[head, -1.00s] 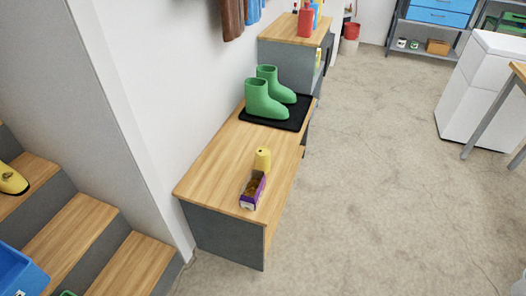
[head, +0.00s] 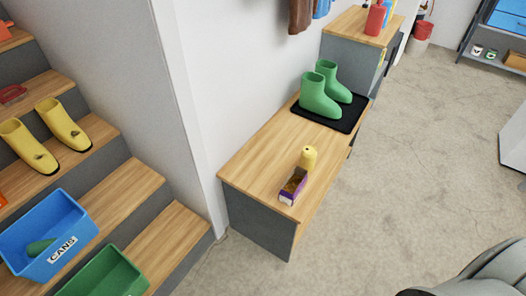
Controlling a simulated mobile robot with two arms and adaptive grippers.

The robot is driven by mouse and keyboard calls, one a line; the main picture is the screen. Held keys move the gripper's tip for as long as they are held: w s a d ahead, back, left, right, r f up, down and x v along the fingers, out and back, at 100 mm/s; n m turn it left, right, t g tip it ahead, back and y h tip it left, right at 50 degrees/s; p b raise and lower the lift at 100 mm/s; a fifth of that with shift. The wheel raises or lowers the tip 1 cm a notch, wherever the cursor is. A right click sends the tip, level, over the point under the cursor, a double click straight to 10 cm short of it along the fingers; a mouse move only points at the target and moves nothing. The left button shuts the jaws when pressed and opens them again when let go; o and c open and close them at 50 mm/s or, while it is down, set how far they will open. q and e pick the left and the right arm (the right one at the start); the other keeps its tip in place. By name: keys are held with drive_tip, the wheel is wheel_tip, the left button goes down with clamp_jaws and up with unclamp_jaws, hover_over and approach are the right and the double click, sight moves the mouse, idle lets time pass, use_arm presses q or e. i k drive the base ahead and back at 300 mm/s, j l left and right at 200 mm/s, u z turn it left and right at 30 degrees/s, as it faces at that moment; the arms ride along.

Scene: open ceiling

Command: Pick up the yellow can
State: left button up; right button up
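The yellow can (head: 309,158) stands upright on the wooden top of a low bench (head: 262,157), near its right edge. A small purple box (head: 293,186) with brown contents sits just in front of the can. Part of my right arm shows at the bottom right corner, but its fingertips are not in view. My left gripper is not in view. Both are apart from the can.
Green boots (head: 321,96) stand on a black tray (head: 346,121) behind the can. Wooden steps at left hold yellow shoes (head: 62,125), a blue bin (head: 48,236) labelled CANS and a green bin (head: 103,276). The floor right of the bench (head: 430,130) is clear.

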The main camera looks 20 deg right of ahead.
sight(309, 153)
drive_tip(key=i+l+u, duration=0.1)
drive_tip(key=l+u, duration=0.3)
drive_tip(key=l, duration=0.4)
drive_tip(key=l+u, duration=0.4)
drive_tip(key=l, duration=0.4)
drive_tip(key=l+u, duration=0.4)
drive_tip(key=l, duration=0.4)
drive_tip(key=k, duration=0.05)
